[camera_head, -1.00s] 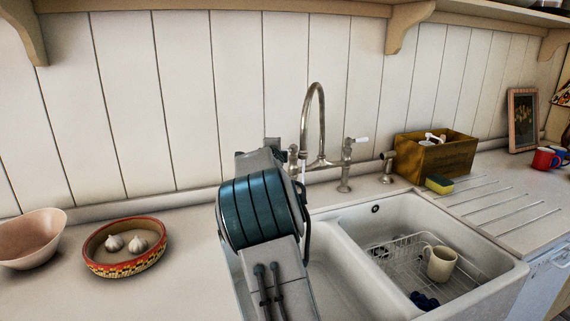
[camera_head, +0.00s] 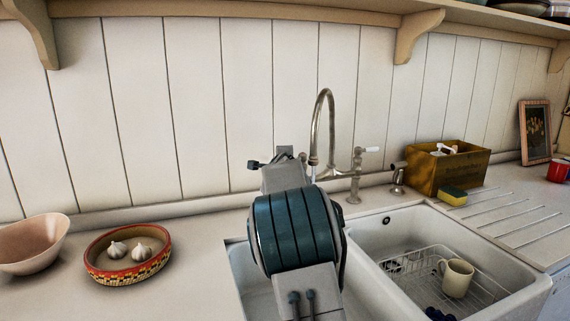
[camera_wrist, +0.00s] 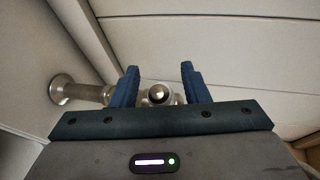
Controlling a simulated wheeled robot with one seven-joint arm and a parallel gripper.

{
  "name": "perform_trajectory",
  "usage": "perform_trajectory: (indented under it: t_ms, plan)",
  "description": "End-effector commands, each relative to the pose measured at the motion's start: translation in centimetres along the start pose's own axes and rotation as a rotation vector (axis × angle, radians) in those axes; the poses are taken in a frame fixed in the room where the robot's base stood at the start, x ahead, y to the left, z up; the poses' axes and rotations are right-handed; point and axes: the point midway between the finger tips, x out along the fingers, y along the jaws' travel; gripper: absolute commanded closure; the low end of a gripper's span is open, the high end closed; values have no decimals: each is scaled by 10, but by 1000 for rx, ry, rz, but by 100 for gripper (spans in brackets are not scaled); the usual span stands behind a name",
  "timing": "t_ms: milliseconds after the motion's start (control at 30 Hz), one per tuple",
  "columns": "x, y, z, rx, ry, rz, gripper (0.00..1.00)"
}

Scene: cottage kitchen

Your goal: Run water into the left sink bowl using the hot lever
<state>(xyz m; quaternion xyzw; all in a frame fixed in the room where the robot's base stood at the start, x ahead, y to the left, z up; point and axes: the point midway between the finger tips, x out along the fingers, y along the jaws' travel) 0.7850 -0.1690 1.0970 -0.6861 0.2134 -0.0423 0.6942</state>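The bridge tap (camera_head: 322,120) stands behind the double sink, its tall spout curving over the left bowl (camera_head: 250,290). A thin pale streak below the spout tip looks like running water. The right lever (camera_head: 371,149) has a white handle. The left lever is hidden behind my arm and gripper. My gripper (camera_head: 284,152) is at the left side of the tap. In the wrist view, my gripper (camera_wrist: 158,85) has two blue fingers apart, with a round metal tap part (camera_wrist: 158,94) showing between them. Contact cannot be told. My arm covers much of the left bowl.
The right bowl (camera_head: 400,225) holds a wire rack with a cream mug (camera_head: 456,278). A wooden box (camera_head: 450,168) and a sponge (camera_head: 452,196) stand right of the tap. A patterned dish with garlic (camera_head: 128,253) and a pink bowl (camera_head: 32,243) are on the left counter.

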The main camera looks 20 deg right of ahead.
Motion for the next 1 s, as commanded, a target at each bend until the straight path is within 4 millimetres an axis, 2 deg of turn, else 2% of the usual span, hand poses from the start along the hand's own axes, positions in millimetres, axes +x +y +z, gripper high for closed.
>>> perform_trajectory:
  t_ms: [167,367,800,1000]
  plan:
    - [-2,0,1,0,-1,-1,59]
    - [-19,-2,1,1,-1,-3,59]
    - [-98,-3,1,2,-2,-1,59]
    - [-125,-2,1,2,-2,0,59]
